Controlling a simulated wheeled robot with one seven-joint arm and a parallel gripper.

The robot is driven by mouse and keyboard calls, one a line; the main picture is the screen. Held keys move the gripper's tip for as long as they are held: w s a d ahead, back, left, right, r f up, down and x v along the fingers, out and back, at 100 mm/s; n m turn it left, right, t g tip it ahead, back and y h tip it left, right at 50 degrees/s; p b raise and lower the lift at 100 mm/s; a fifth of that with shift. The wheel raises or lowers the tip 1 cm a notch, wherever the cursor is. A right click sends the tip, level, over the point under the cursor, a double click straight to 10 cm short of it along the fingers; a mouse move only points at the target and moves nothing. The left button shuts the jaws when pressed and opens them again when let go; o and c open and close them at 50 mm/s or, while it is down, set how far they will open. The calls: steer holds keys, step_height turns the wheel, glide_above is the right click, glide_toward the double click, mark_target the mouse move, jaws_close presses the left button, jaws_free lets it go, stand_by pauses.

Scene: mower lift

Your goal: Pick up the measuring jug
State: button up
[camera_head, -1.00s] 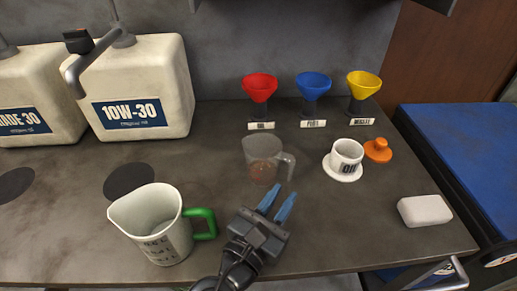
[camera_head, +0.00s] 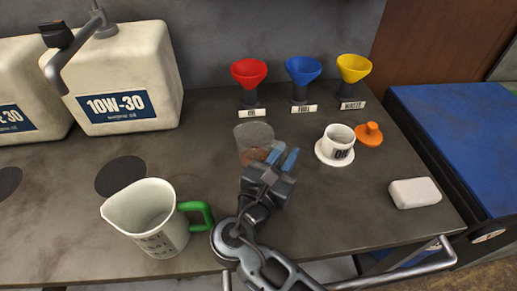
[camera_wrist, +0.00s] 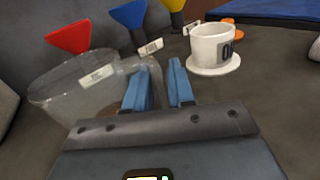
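A clear jug (camera_head: 253,136) with brown liquid stands mid-table in the head view, partly hidden by my gripper (camera_head: 284,155). In the wrist view the clear jug (camera_wrist: 65,92) is at the left, close to the blue fingers. My gripper (camera_wrist: 160,80) is open, with a gap between its fingers. The clear jug's handle seems to be near the fingers; I cannot tell whether it lies between them. A white jug (camera_head: 150,215) with graduation marks and a green handle (camera_head: 203,215) stands at the front left, apart from my gripper.
A white cup (camera_head: 338,137) on a saucer and an orange knob (camera_head: 369,134) stand to the right. Red (camera_head: 249,72), blue (camera_head: 302,69) and yellow (camera_head: 353,67) funnels stand behind. A white block (camera_head: 414,192) lies at the right edge. A 10W-30 canister (camera_head: 122,80) is at the back left.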

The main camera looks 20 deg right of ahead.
jaws_close()
steer(key=shift+r, duration=0.15)
stand_by(0.6)
steer(key=shift+r, duration=0.95)
steer(key=s+d+r, duration=0.6)
steer(key=d+r, duration=0.2)
steer(key=d, duration=0.1)
steer(key=shift+s+d+r, duration=0.2)
steer(key=shift+s+r, duration=0.2)
